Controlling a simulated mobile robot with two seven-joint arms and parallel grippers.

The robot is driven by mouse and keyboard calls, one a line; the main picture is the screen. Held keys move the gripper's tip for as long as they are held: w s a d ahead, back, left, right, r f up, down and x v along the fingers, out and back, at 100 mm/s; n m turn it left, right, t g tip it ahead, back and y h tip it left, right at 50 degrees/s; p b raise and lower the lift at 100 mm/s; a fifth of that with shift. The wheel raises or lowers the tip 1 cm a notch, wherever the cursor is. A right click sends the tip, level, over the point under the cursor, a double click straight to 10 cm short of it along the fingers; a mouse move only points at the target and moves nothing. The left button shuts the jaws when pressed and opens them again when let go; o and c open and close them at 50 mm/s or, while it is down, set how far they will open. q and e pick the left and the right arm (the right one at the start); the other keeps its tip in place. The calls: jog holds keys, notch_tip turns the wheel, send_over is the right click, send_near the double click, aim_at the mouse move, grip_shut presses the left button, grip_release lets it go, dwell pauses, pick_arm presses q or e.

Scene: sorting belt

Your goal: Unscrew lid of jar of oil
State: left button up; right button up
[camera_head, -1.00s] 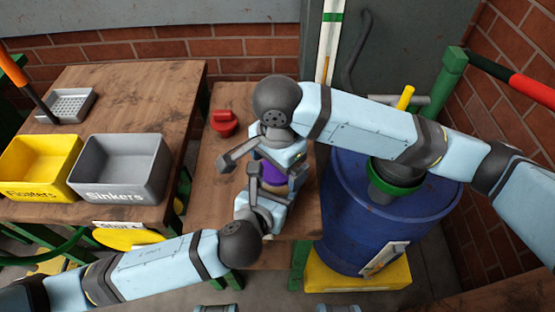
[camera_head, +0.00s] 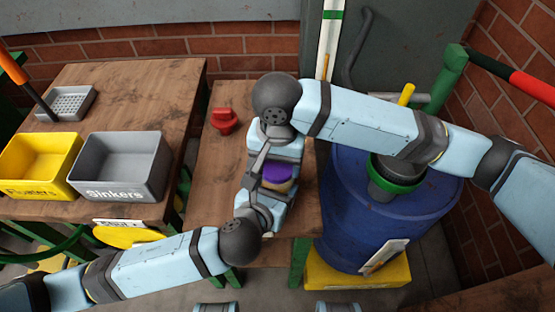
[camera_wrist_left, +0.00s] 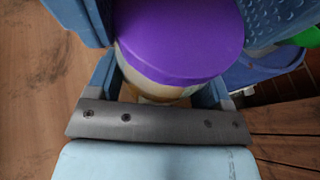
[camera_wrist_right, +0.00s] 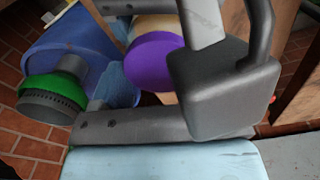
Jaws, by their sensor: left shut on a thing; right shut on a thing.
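The jar of oil stands on the small wooden table, and its purple lid (camera_head: 272,173) shows between my grippers. In the left wrist view the lid (camera_wrist_left: 185,40) sits above the beige jar body (camera_wrist_left: 160,88). My left gripper (camera_head: 268,197) is shut on the jar body from the near side. My right gripper (camera_head: 274,160) reaches in from the far side and is shut on the lid. In the right wrist view the lid (camera_wrist_right: 152,62) is partly hidden by grey gripper parts. Whether the lid has turned on the jar cannot be told.
A red object (camera_head: 223,120) lies on the same wooden table (camera_head: 213,165). Yellow (camera_head: 40,160) and grey (camera_head: 120,165) bins stand on the left table. A blue barrel (camera_head: 350,220) with a green-ringed fitting stands close to the right.

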jog(key=o, duration=1)
jog(key=shift+r, duration=0.1)
notch_tip(320, 180, up, 4)
jog(key=shift+r, duration=0.2)
jog(key=shift+r+m, duration=0.9)
jog(key=shift+r, duration=0.65)
jog(key=shift+f, duration=3.9)
jog(key=c, duration=1)
